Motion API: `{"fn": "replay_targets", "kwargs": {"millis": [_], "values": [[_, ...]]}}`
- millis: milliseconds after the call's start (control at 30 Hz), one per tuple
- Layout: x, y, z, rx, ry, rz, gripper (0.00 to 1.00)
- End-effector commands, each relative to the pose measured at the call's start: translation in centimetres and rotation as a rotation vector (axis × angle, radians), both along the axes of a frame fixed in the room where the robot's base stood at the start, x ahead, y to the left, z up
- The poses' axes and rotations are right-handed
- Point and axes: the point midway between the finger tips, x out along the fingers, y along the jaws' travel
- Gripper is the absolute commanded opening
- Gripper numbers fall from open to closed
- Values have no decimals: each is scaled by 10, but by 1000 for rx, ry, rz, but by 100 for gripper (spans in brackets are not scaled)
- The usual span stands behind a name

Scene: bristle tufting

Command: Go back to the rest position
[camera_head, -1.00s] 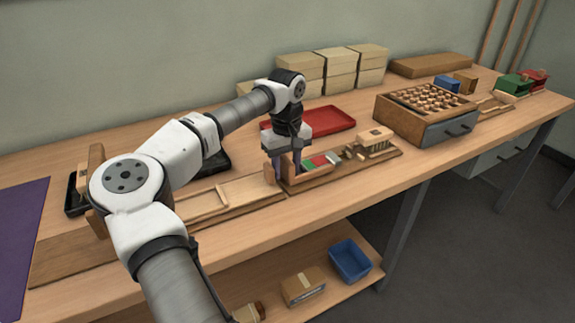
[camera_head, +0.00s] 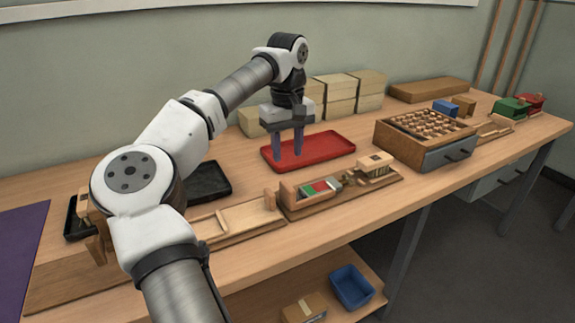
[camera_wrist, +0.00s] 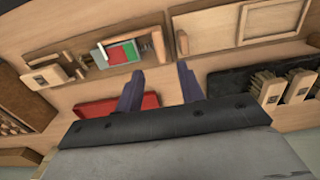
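The red tray also shows beside the left finger in the wrist view (camera_wrist: 90,108). The wooden fixture with green and red pieces (camera_head: 300,208) lies on the bench in front of the gripper, clear of it. It also shows at the top of the wrist view (camera_wrist: 95,72).
A wooden block rack over a drawer (camera_head: 385,128) stands to the right. Stacked tan boxes (camera_head: 368,84) stand at the back. A black tray (camera_head: 215,186) lies behind my arm. A blue bin (camera_head: 352,286) sits on the lower shelf. The space above the bench is free.

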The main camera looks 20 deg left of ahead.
Motion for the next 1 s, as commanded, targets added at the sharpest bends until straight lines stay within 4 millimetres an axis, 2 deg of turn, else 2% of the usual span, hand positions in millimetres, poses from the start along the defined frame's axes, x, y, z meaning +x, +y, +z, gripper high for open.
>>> {"fn": "replay_targets", "kwargs": {"millis": [200, 600, 700, 767, 867, 967, 1000], "values": [[0, 0, 12, -1, -1, 0, 38], [0, 0, 12, -1, -1, -1, 38], [4, -7, 10, -16, -13, -7, 38], [12, -21, 6, -48, -35, -18, 38], [34, -66, -2, -156, -108, -41, 38], [59, -134, -4, -335, -201, -59, 38], [67, -165, -1, -421, -234, -61, 38]]}}
